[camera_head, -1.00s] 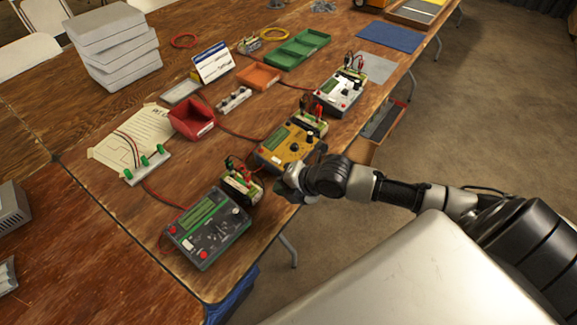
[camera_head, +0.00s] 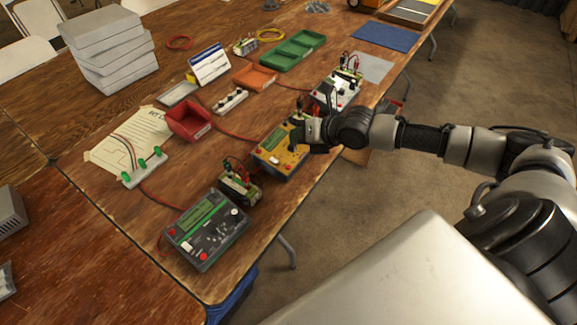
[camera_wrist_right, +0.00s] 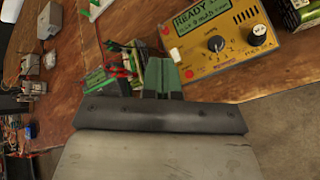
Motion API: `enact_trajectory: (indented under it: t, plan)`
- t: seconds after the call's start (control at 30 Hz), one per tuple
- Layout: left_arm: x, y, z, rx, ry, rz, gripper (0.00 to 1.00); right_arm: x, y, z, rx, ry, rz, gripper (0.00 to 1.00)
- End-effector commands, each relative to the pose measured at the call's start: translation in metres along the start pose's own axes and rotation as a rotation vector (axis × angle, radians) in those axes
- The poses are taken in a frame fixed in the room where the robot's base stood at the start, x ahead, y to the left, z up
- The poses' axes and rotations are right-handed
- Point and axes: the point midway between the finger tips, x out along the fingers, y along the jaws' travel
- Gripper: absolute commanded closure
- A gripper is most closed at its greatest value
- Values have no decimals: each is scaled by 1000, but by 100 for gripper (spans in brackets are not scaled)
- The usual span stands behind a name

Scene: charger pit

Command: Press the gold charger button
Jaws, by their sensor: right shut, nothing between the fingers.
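The gold charger (camera_head: 272,158) sits near the table's front edge in the head view, partly covered by my right gripper (camera_head: 296,134). It also shows at the upper right of the right wrist view (camera_wrist_right: 245,60), with a green screen reading "READY", a dark knob (camera_wrist_right: 216,44) and a small red control (camera_wrist_right: 188,73) near its lower left corner. In the wrist view my right gripper (camera_wrist_right: 162,66) is shut and empty, its fingertips just left of the charger's lower left edge. I cannot tell whether it touches. My left gripper is out of view.
A dark grey charger (camera_head: 207,229) stands nearer and a white charger (camera_head: 336,93) farther along the edge. A battery pack with leads (camera_head: 240,186) lies beside the gold charger. A red bin (camera_head: 188,121) and an orange tray (camera_head: 255,78) are behind.

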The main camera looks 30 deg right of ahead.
Motion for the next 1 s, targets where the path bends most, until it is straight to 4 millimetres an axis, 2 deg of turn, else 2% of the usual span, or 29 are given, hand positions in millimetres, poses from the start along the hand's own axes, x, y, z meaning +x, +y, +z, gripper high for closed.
enact_trajectory:
  t: [0.6, 0.77, 1.0]
  plan:
    - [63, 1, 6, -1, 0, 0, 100, 53, -40, -40, 1, 0, -1, 100]
    - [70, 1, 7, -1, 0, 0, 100, 60, -44, -44, 1, 0, 0, 100]
    - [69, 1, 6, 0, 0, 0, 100, 60, -43, -44, 1, 0, 0, 100]
